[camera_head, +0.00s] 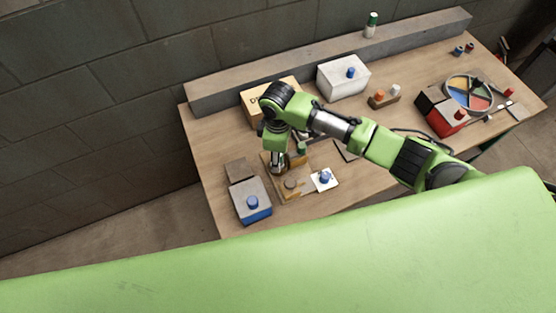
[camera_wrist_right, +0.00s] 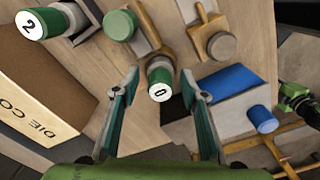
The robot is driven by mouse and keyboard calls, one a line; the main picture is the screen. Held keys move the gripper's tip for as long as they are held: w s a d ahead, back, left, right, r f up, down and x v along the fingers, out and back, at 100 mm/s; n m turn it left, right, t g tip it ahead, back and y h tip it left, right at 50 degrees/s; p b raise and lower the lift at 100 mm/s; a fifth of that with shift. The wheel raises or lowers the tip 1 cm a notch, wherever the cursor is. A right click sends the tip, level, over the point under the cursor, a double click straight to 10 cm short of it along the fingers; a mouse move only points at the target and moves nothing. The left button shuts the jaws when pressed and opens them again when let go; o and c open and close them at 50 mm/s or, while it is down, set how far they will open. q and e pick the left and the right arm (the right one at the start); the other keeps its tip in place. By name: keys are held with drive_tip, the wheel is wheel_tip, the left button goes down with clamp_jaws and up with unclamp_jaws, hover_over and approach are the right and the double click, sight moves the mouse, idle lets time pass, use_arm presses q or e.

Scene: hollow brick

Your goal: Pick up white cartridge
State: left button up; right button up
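A small white cylinder (camera_head: 395,89) stands beside an orange one (camera_head: 379,96) on a brown holder right of the white box; I cannot tell if it is the white cartridge. My right gripper (camera_head: 277,165) points down over the front left of the table. In the right wrist view it (camera_wrist_right: 160,78) is open. A green-and-white cylinder marked 0 (camera_wrist_right: 160,76) shows between its fingertips; contact cannot be told. Another green-and-white cylinder, marked 2 (camera_wrist_right: 36,24), shows at the upper left.
A tan box marked DIE CO (camera_wrist_right: 40,95) stands close to the gripper. A grey box with a blue knob (camera_head: 252,203) and a white plate with a blue piece (camera_head: 324,179) are near the front edge. A white box (camera_head: 343,78) and divided round tray (camera_head: 468,80) stand farther right.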

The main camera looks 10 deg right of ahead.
clamp_jaws()
drive_tip(key=shift+r, duration=0.15)
